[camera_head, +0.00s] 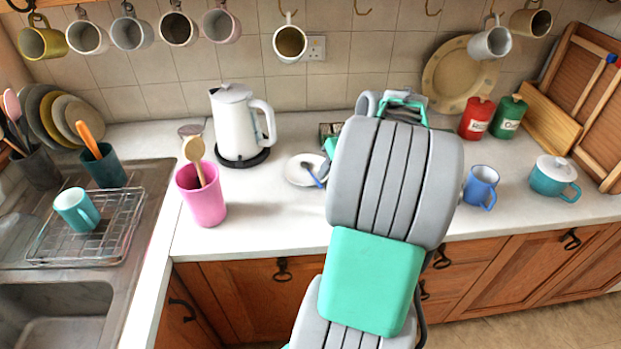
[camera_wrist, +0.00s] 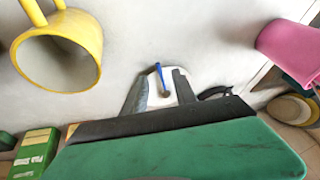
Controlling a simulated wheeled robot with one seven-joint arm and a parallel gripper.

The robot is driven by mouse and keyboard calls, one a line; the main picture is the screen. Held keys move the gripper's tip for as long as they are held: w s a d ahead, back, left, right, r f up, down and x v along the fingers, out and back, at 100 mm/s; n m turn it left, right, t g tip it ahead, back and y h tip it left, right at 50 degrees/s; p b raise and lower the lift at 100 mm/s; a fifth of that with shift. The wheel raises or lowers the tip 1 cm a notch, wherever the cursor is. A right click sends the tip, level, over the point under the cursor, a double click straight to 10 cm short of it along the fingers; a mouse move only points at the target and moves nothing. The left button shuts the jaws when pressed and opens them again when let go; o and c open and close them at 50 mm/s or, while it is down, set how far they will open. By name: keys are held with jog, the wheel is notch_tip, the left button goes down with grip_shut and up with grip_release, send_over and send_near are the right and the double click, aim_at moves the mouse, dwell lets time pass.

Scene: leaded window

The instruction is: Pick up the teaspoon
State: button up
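The teaspoon (camera_head: 314,175) has a blue handle and lies on a small white saucer (camera_head: 296,173) on the counter, left of my arm. In the wrist view, the teaspoon (camera_wrist: 159,74) shows between the two grey fingers of my gripper (camera_wrist: 160,76), its handle pointing away and its greyish bowl on the saucer (camera_wrist: 155,99). The fingers are apart with nothing held between them. How far they are above the spoon is hard to tell. In the head view, my arm mostly hides the gripper.
A white kettle (camera_head: 235,120) and a pink pot (camera_head: 201,195) with a wooden spoon stand left of the saucer. A yellow mug (camera_wrist: 62,50) and a green box (camera_wrist: 35,152) are close by in the wrist view. A blue mug (camera_head: 481,187) stands right of my arm.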

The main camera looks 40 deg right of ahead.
aim_at(311, 174)
jog(key=x, duration=0.2)
jog(key=p+x, duration=0.1)
jog(key=x, duration=0.4)
jog(key=shift+w+d+f+p, duration=0.2)
jog(key=shift+w+f+p, duration=0.05)
jog(key=shift+p, duration=0.15)
jog(key=shift+c, duration=0.3)
grip_shut()
